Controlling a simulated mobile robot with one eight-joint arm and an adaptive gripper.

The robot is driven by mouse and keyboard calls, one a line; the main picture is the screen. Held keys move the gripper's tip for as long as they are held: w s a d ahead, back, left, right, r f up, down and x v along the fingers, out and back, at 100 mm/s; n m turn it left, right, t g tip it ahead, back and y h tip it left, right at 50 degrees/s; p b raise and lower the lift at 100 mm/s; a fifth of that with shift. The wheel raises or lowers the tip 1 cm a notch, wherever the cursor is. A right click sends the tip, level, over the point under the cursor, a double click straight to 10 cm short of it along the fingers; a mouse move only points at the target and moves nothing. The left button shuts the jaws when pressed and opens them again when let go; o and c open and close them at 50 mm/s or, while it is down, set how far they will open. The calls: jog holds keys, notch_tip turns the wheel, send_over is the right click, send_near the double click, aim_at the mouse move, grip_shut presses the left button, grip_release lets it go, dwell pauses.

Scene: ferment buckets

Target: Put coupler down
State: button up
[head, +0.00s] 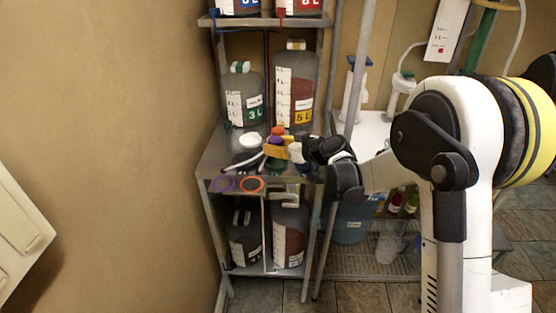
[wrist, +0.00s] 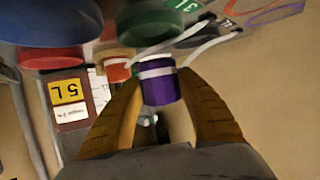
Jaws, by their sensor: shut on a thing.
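My gripper (wrist: 160,88) has its two yellow fingers shut on a purple coupler (wrist: 160,92) with a white band, held between the fingertips. In the head view my gripper (head: 275,150) is over the middle shelf of the metal rack (head: 212,165). The coupler is small there and hard to make out among the fingers and coloured parts. I cannot tell whether it touches the shelf.
Purple (head: 223,183) and orange (head: 252,184) rings lie at the shelf's front edge. A white cap (head: 250,140) and pale tubing lie near the gripper. A 3 L jug (head: 241,92) and a 5 L jug (head: 296,85) stand behind. More jugs stand on the lower shelf.

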notch_tip(320, 180, down, 4)
jog(key=shift+b, duration=0.75)
jog(key=shift+r, duration=0.15)
jog(key=o, duration=0.8)
jog(key=shift+f, duration=0.25)
jog(key=o, duration=0.4)
jog(key=shift+r, duration=0.1)
